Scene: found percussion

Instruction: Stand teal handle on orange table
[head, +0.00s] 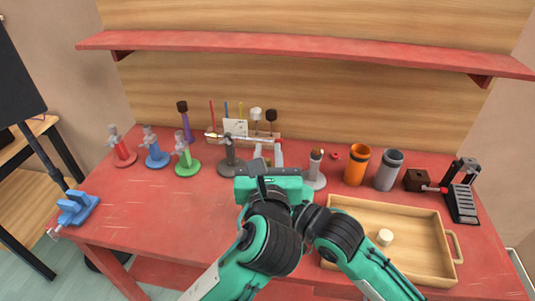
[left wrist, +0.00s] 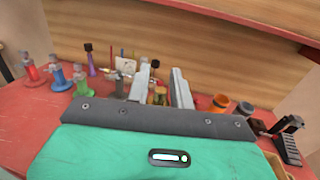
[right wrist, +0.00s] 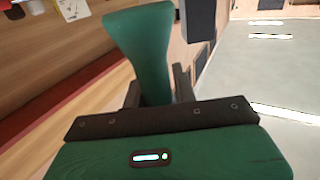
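A dark teal-green handle (right wrist: 140,45) with a flared end shows in the right wrist view. Its narrow part lies between the fingers of my right gripper (right wrist: 158,88), which appear shut on it; the lowest part is hidden by the gripper body. The right gripper does not show clearly in the head view. My left gripper (head: 268,156) points over the middle of the bench. In the left wrist view its two grey fingers (left wrist: 161,75) are apart, with no held thing between them. The worktable (head: 150,210) looks red rather than orange.
Red (head: 122,152), blue (head: 155,152) and green (head: 186,160) stands are at the left, with a blue vise (head: 75,208) at the corner. An orange cup (head: 357,166), a grey cup (head: 389,171) and a wooden tray (head: 440,215) are right. The front left is clear.

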